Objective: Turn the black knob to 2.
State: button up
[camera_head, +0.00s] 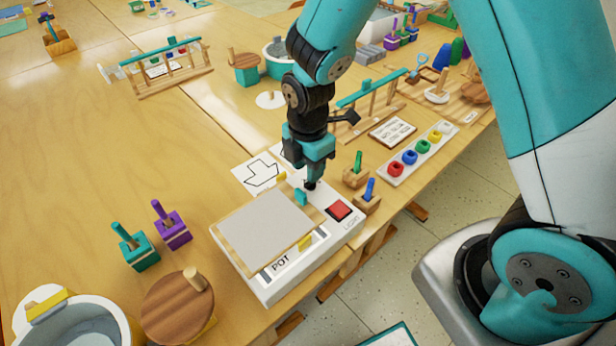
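A white control box (262,287) sits near the table's right edge, with a "POT" label on its front. My gripper (305,188) points down over the back right part of the box. A small dark piece (310,185), which may be the black knob, shows right at my fingertips. The fingers cover much of it, so its pointer and any numbers around it are hidden. I cannot tell whether the fingers touch it or how far apart they are. A red button (340,210) marked "LIGHT" is just right of my gripper.
A grey plate on a wooden board (265,230) covers much of the box, with a yellow tab (305,242) at its front. Small wooden stands with a green peg (358,160) and a blue peg (369,188) stand close right.

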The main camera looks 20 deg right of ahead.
jog(key=shift+f, duration=1.9)
grip_shut()
